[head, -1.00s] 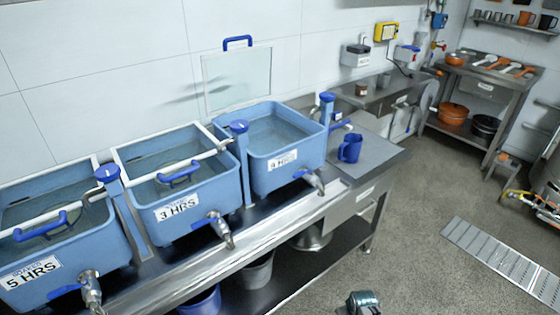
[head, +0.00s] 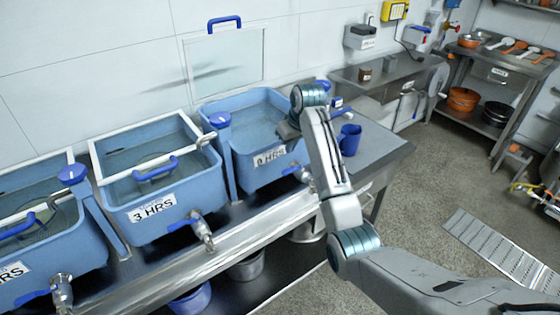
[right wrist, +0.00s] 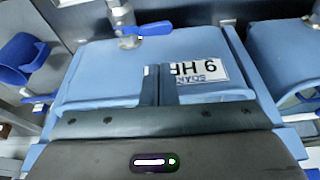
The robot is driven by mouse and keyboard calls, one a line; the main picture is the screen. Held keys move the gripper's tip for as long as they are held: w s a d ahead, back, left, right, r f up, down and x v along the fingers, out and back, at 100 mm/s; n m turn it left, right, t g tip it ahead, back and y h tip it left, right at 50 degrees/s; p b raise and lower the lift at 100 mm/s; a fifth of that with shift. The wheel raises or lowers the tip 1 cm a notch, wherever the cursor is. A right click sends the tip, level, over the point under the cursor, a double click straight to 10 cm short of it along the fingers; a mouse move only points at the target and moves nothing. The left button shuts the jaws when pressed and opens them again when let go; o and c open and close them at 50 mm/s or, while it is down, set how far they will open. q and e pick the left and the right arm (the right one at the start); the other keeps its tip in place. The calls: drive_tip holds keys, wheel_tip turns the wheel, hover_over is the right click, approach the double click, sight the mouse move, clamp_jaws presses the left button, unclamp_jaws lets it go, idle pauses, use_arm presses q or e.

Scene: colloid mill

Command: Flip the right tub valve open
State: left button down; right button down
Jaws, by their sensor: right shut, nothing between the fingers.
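The right tub (head: 242,150) is blue, with a white label reading HRS, and stands at the right end of the row on the steel bench. Its valve is at its lower front, with a blue lever (head: 289,170) beside a metal spout. In the right wrist view the blue lever (right wrist: 146,28) lies sideways across the metal valve body (right wrist: 120,12), beyond the fingertips. My right gripper (head: 286,133) is over the tub's front right side. In the wrist view its fingers (right wrist: 159,72) are shut and empty, apart from the lever. My left gripper is not in view.
The middle tub (head: 152,210) stands left of the right tub, with its own valve. A blue mug (head: 350,140) stands on the bench to the right. A clear panel with a blue handle (head: 224,24) leans on the wall. Open floor lies to the right.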

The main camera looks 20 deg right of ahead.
sight(288, 171)
idle(0.3)
drive_tip(key=d+p+x, duration=0.1)
drive_tip(key=p+x, duration=0.1)
drive_tip(key=x, duration=0.8)
drive_tip(key=shift+a+p, duration=0.4)
drive_tip(key=shift+a, duration=0.05)
